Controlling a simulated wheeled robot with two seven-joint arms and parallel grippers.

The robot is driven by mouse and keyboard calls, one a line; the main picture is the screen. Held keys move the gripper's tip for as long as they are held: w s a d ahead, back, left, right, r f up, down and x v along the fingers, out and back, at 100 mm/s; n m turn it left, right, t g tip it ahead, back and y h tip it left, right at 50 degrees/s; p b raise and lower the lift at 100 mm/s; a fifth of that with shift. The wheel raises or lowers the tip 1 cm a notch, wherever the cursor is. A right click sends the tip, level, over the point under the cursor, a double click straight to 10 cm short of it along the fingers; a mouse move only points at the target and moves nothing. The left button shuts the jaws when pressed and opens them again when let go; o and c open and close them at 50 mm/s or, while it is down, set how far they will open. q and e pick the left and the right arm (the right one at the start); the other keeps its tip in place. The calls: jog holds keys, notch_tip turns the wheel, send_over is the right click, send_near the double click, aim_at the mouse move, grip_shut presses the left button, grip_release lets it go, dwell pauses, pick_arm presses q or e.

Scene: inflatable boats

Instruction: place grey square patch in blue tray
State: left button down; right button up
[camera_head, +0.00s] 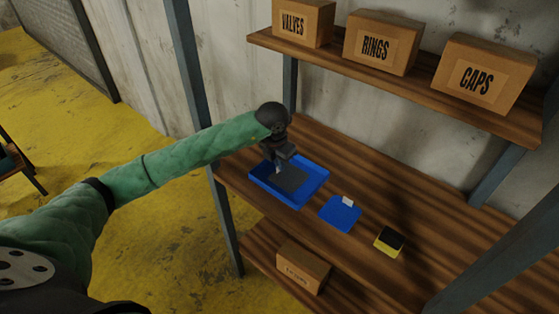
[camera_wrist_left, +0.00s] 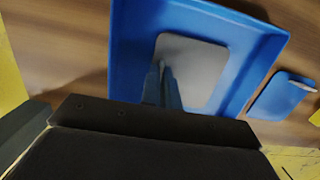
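The grey square patch (camera_head: 291,179) is within the outline of the blue tray (camera_head: 313,188), which stands on the wooden shelf. In the left wrist view, the patch (camera_wrist_left: 203,70) shows against the floor of the tray (camera_wrist_left: 262,50). My left gripper (camera_head: 278,170) reaches down over the tray. Its narrow fingers (camera_wrist_left: 162,72) are close together at the patch's left edge and look shut on it. I cannot tell whether the patch rests on the tray floor or is held just above it. My right gripper is not in view.
A blue patch (camera_head: 340,214) with a white tag and a black and yellow block (camera_head: 389,241) lie right of the tray. Boxes marked VALVES (camera_head: 303,22), RINGS (camera_head: 381,43) and CAPS (camera_head: 484,73) stand on the upper shelf. A metal post (camera_head: 192,70) rises left of the tray.

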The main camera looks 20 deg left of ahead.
pick_arm(q)
jog(key=shift+f, duration=0.1)
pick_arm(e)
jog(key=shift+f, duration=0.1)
pick_arm(q)
jog(key=shift+f, duration=0.1)
jog(key=c, duration=1.7)
grip_release()
jog(key=shift+o, duration=0.3)
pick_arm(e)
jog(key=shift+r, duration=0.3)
pick_arm(q)
jog(key=shift+r, duration=0.2)
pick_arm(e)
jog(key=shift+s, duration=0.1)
